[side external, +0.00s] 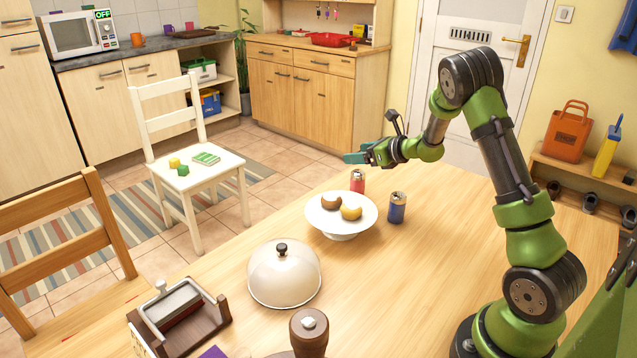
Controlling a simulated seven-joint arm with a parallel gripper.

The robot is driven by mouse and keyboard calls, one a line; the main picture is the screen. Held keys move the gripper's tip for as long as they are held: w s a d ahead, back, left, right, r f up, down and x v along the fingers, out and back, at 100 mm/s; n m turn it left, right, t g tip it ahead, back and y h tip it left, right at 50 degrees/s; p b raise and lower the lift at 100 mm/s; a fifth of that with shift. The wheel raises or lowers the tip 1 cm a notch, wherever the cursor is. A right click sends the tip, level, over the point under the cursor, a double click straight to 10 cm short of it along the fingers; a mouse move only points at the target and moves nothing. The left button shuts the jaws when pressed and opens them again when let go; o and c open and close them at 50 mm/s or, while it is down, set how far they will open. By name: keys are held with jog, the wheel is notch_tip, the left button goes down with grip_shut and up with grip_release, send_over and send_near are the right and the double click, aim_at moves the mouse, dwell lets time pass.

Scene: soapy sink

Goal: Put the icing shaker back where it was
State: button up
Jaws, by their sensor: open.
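Two small shakers with grey tops stand upright on the wooden table (452,232). One is red (358,182), just behind the cake stand. The other is dark blue (397,209), to the right of the stand. I cannot tell which is the icing shaker. The white cake stand (340,229) holds a brown cake (331,202) and a golden cake (351,213). My gripper (355,157) is raised above the table, over the red shaker in the picture and apart from it. It points left, open, with nothing visible held.
A cream dome with a dark knob (284,275) sits in front of the stand. A brown wooden holder (180,318) and a brown mill (309,333) stand at the front edge. The table right of the blue shaker is clear. A white chair (197,160) stands beyond the table.

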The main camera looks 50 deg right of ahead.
jog(key=s+a+r+n+g+y, duration=0.25)
jog(key=a+r+n, duration=0.2)
jog(key=a, duration=0.35)
jog(key=s+a+r+n+g+y, duration=0.1)
jog(key=s+a+r+n+y, duration=0.2)
jog(key=a+n, duration=0.4)
jog(key=s+a+r+n+g+y, duration=0.1)
jog(key=s+a+r+n, duration=0.3)
jog(key=a, duration=0.5)
jog(key=s+a+n+g+h, duration=0.1)
jog(key=s+a+n+h, duration=0.1)
jog(key=s+n, duration=0.6)
jog(key=s+a+n+h, duration=0.2)
jog(key=s+a+n, duration=0.1)
jog(key=s+n, duration=0.5)
jog(key=shift+r+g+h, duration=0.3)
jog(key=shift+g+h, duration=0.05)
